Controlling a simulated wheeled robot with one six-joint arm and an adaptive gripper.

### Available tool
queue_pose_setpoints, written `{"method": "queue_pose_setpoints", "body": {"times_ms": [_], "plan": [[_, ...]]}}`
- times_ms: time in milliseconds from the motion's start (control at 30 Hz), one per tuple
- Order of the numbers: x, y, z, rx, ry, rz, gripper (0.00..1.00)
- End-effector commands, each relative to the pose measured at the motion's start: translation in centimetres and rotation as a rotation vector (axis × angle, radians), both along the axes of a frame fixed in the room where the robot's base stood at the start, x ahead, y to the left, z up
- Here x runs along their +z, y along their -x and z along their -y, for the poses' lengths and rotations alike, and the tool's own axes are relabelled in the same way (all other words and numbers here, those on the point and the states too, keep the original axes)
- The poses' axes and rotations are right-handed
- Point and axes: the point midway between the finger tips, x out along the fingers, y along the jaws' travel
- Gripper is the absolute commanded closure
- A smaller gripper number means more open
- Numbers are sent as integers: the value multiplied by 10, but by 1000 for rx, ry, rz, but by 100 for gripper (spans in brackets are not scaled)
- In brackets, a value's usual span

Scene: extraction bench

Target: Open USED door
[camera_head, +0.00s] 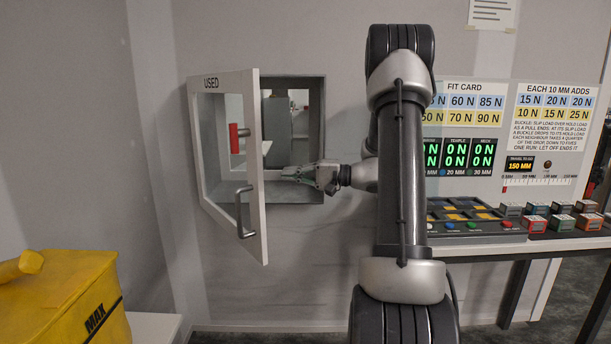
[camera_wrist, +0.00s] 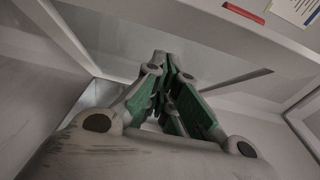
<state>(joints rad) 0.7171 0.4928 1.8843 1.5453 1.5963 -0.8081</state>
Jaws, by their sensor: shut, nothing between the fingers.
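The USED door (camera_head: 258,210) is a white-framed panel with a clear window and stands swung partly open from its left side. A grey bar handle (camera_head: 239,212) is on its outer face, low near its free edge, and a red piece (camera_head: 234,138) shows higher up. Behind it is a grey-framed wall opening (camera_head: 316,140). My gripper (camera_head: 285,176) is shut and empty, just right of the door's free edge and in front of the opening's lower part. I cannot tell if it touches the door. In the wrist view my green-padded fingers (camera_wrist: 167,75) are together, with pale panels around them.
A yellow box marked MAX (camera_head: 70,305) stands on a white surface at lower left. On the right, a bench (camera_head: 480,250) holds several small coloured blocks, below a panel with readouts (camera_head: 460,155). Wall and floor below the door look clear.

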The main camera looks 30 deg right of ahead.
Motion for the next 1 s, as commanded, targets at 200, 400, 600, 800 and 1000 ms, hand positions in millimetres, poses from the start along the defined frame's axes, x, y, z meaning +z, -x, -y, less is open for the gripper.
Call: {"method": "queue_pose_setpoints", "body": {"times_ms": [200, 400, 600, 800, 1000], "plan": [[0, -15, -37, 3, -1, -2, 100], [0, -13, -57, 0, -1, -1, 100], [0, -13, -61, 0, -1, -1, 100], [0, -12, -61, 0, -1, -1, 100], [0, -18, -69, -9, 0, -1, 100]]}}
